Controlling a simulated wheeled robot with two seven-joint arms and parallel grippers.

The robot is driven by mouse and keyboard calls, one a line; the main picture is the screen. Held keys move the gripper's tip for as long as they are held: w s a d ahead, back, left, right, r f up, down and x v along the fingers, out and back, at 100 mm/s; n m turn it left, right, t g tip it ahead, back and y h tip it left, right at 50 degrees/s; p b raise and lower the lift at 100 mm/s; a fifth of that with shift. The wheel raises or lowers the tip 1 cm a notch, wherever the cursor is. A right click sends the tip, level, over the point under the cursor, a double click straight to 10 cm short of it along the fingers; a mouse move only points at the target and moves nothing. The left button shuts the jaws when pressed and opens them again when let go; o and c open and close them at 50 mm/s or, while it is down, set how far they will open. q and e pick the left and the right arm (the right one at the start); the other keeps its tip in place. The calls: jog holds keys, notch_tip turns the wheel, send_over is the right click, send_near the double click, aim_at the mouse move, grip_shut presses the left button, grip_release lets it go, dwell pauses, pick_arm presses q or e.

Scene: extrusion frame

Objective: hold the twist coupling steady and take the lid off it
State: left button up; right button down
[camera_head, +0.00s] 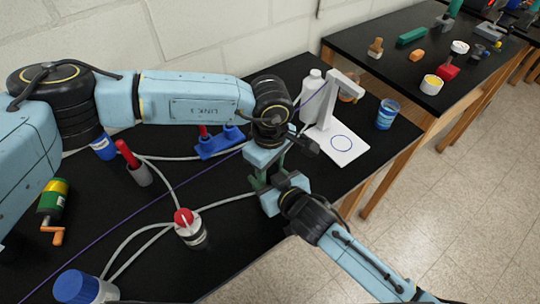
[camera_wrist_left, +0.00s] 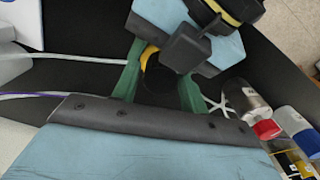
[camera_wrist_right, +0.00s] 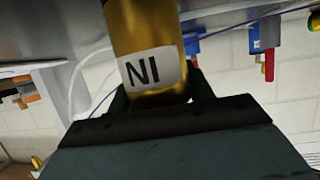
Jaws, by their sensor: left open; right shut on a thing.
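The twist coupling is a gold cylinder (camera_wrist_right: 148,35) with a pale label in the right wrist view. My right gripper (camera_wrist_right: 157,93) is shut on it, its green fingers on either side. In the left wrist view a dark round end (camera_wrist_left: 160,84), probably the lid, shows with a yellow part (camera_wrist_left: 148,56) beside it. My left gripper (camera_wrist_left: 158,92) is open, its green fingers either side of this dark end; I cannot tell if they touch it. In the head view my left gripper (camera_head: 262,177) meets the right one above the black table, and they hide the coupling.
A jar with a red handle (camera_head: 194,234), a red-handled tool (camera_head: 138,171) and a blue clamp (camera_head: 218,145) stand among grey cables. A white bottle (camera_head: 311,90), a white plate (camera_head: 342,147) and a blue cup (camera_head: 387,115) stand at the right. Bare black tabletop lies between.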

pick_arm(q)
jog(key=shift+f, duration=0.2)
jog(key=c, duration=0.7)
jog(key=o, duration=0.9)
jog(key=shift+o, duration=0.2)
jog(key=shift+r, duration=2.3)
pick_arm(e)
jog(key=c, duration=0.5)
grip_release()
